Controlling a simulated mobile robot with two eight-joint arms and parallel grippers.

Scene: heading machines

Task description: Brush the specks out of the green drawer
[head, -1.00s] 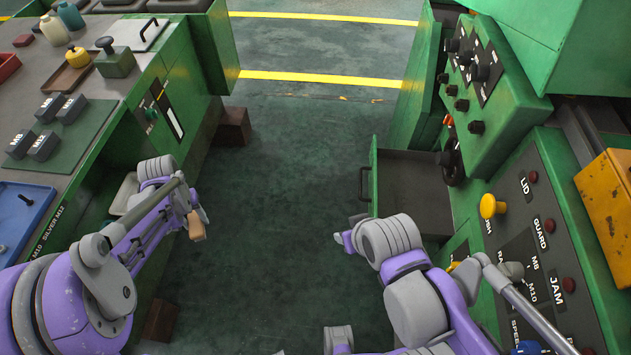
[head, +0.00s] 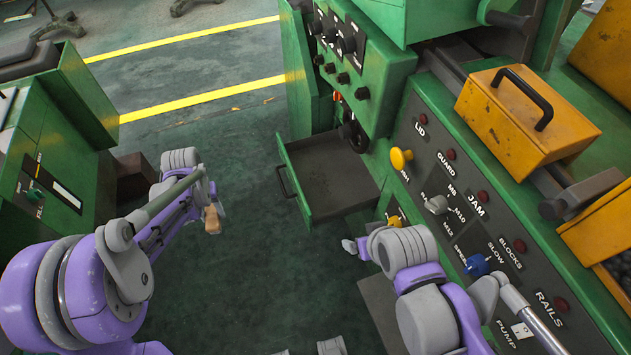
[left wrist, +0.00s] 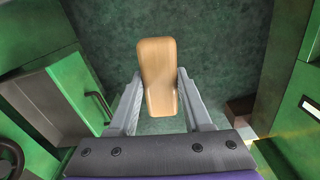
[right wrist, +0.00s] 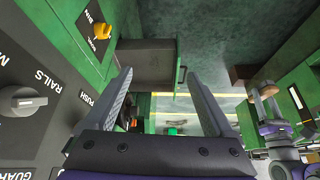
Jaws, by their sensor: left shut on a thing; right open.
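The green drawer (head: 345,205) stands pulled open from the machine on the right, its grey inside facing up. I cannot make out separate specks on its floor. It also shows in the left wrist view (left wrist: 40,100) and the right wrist view (right wrist: 147,65). My left gripper (head: 211,212) is shut on a tan wooden block-like handle (left wrist: 158,75), probably the brush; no bristles show. It hangs over the aisle, left of the drawer and apart from it. My right gripper (right wrist: 160,85) is open and empty, near the drawer's front side, below it in the head view.
The control panel (head: 455,190) with knobs and buttons runs along the right. A yellow box with a black handle (head: 515,115) sits above it. A green cabinet (head: 60,150) stands at the left. The dark floor (head: 250,270) between is clear.

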